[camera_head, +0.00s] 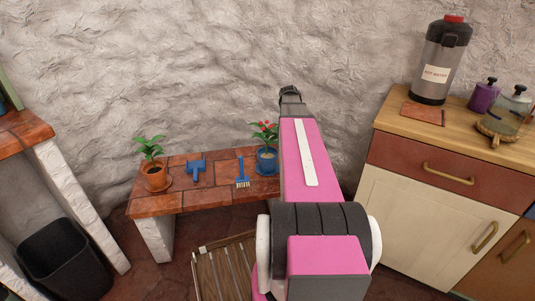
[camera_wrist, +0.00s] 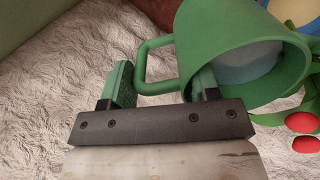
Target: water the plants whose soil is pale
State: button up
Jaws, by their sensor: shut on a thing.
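My gripper (camera_wrist: 162,82) is shut on the handle of a green cup-like vessel (camera_wrist: 215,28) in the wrist view. The vessel is tilted, its mouth faces right, and a pale grey surface shows inside. Red berries (camera_wrist: 302,122) are close by its mouth. In the head view my arm hides the gripper and vessel. A leafy plant in an orange pot (camera_head: 156,182) stands at the left of the tiled bench. A red-berried plant in a blue pot (camera_head: 266,162) stands at its right, beside my arm. The soil colour is too small to tell in either pot.
The tiled bench (camera_head: 205,202) also holds a blue tool (camera_head: 196,171) and a blue brush (camera_head: 242,174) between the pots. A hot water dispenser (camera_head: 440,62) stands on the right counter. A black bin (camera_head: 65,262) and slatted crate (camera_head: 225,270) are low down. Rough wall lies behind.

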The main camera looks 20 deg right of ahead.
jog(key=d, duration=0.6)
jog(key=shift+s+d, duration=0.3)
jog(key=shift+s, duration=0.15)
dwell(0.5)
jog(key=shift+a+r+h, duration=0.25)
jog(key=shift+r+h, duration=0.3)
jog(key=shift+h, duration=0.35)
dwell(3.2)
dwell(1.1)
